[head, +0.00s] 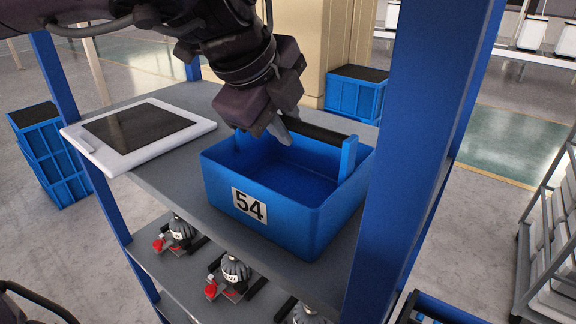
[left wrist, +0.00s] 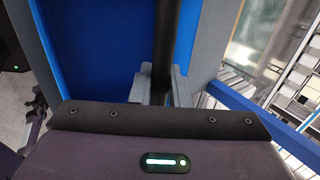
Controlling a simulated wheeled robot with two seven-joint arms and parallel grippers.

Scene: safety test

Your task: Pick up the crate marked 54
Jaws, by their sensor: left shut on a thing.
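The blue crate marked 54 (head: 268,220) stands on the grey top shelf, with its label on the front face. It looks empty, and a black bar handle (head: 318,133) spans it near the top. My left gripper (head: 281,132) reaches down from above and is shut on the black handle. In the left wrist view the handle (left wrist: 165,45) runs up from between the grey fingers (left wrist: 160,88), with the blue crate (left wrist: 95,40) below. The crate appears to rest on the shelf. My right gripper is not in view.
A white-framed tablet (head: 138,132) lies on the shelf left of the crate. A blue upright post (head: 420,140) stands close at the right. Red and grey devices (head: 232,275) sit on the lower shelf. Blue crates (head: 48,155) stand on the floor at left; a rack (head: 556,240) stands at right.

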